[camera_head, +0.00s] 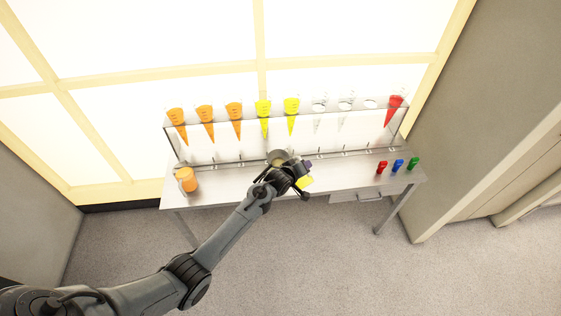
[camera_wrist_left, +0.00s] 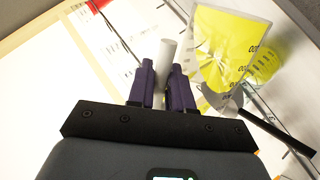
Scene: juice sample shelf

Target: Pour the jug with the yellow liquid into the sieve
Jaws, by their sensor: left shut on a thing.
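My left gripper (camera_head: 303,171) is at the table's middle. In the left wrist view its purple fingers (camera_wrist_left: 164,88) are shut on a pale, rod-like handle (camera_wrist_left: 167,58), which I take to be the jug's. The jug with yellow liquid (camera_head: 305,183) shows just below the gripper; in the left wrist view the clear, graduated yellow jug (camera_wrist_left: 228,42) looks tilted. The sieve (camera_head: 277,156) is just left of the gripper, partly hidden by it. Its bowl and dark handle also show in the left wrist view (camera_wrist_left: 281,130). I cannot tell whether liquid flows. My right gripper is out of view.
A jug with orange liquid (camera_head: 187,179) stands at the table's left end. A rack along the back holds orange, yellow (camera_head: 263,117), clear and red (camera_head: 393,110) cones. Small red, blue (camera_head: 398,165) and green items stand at the right. Bare tabletop (camera_head: 225,182) lies between the orange jug and my gripper.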

